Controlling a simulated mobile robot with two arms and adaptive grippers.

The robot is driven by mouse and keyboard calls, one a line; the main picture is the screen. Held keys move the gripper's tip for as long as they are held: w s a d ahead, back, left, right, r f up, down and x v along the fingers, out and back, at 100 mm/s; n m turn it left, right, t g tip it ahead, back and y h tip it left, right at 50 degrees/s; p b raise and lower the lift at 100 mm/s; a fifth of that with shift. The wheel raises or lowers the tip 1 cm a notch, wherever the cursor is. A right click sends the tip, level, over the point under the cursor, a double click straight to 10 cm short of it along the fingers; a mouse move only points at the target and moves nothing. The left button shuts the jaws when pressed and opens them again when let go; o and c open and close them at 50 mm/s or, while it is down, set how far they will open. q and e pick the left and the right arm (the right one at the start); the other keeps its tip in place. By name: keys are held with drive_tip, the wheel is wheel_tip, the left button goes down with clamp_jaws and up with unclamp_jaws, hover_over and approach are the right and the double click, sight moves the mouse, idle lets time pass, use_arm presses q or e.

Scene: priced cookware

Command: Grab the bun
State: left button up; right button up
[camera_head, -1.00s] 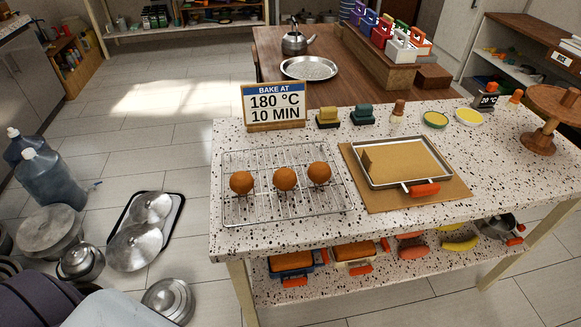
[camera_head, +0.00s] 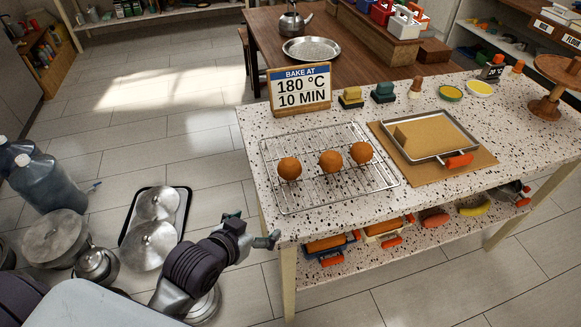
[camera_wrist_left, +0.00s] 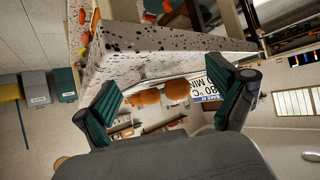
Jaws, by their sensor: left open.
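Three round brown buns sit in a row on a wire cooling rack (camera_head: 325,196) on the speckled counter: a left bun (camera_head: 289,168), a middle bun (camera_head: 331,161) and a right bun (camera_head: 361,153). My left gripper (camera_head: 254,228) is at the counter's front left corner, left of and nearer than the rack. It is open and empty, apart from the buns. In the left wrist view, the buns (camera_wrist_left: 177,89) show beyond and between the spread green-padded fingers of the left gripper (camera_wrist_left: 165,90), past the counter edge. My right gripper is not in view.
A baking sign (camera_head: 299,90) stands behind the rack. A metal tray (camera_head: 430,137) on a brown board lies to its right. The counter edge (camera_wrist_left: 100,60) is close to my left gripper. Pots and lids (camera_head: 150,245) lie on the floor at left.

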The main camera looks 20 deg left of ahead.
sight(284, 172)
use_arm(q)
drive_tip(key=w+r+t, duration=0.1)
drive_tip(key=w+r, duration=0.1)
drive_tip(key=w+r+t+h, duration=0.1)
drive_tip(key=w+r+t, duration=0.1)
drive_tip(key=w+r, duration=0.1)
drive_tip(key=shift+w+a+r+t, duration=0.1)
drive_tip(key=shift+w+r+t, duration=0.1)
drive_tip(key=shift+t, duration=0.1)
drive_tip(key=p+x, duration=0.1)
drive_tip(key=x, duration=0.6)
drive_tip(key=shift+w+f, duration=0.1)
drive_tip(key=shift+w, duration=0.05)
drive_tip(key=p+x, duration=0.1)
drive_tip(key=x, duration=0.4)
drive_tip(key=shift+w, duration=0.2)
drive_tip(key=shift+w+f, duration=0.15)
drive_tip(key=shift+w, duration=0.05)
drive_tip(key=shift+s, duration=0.1)
drive_tip(key=shift+c, duration=0.6)
drive_tip(key=c, duration=1.1)
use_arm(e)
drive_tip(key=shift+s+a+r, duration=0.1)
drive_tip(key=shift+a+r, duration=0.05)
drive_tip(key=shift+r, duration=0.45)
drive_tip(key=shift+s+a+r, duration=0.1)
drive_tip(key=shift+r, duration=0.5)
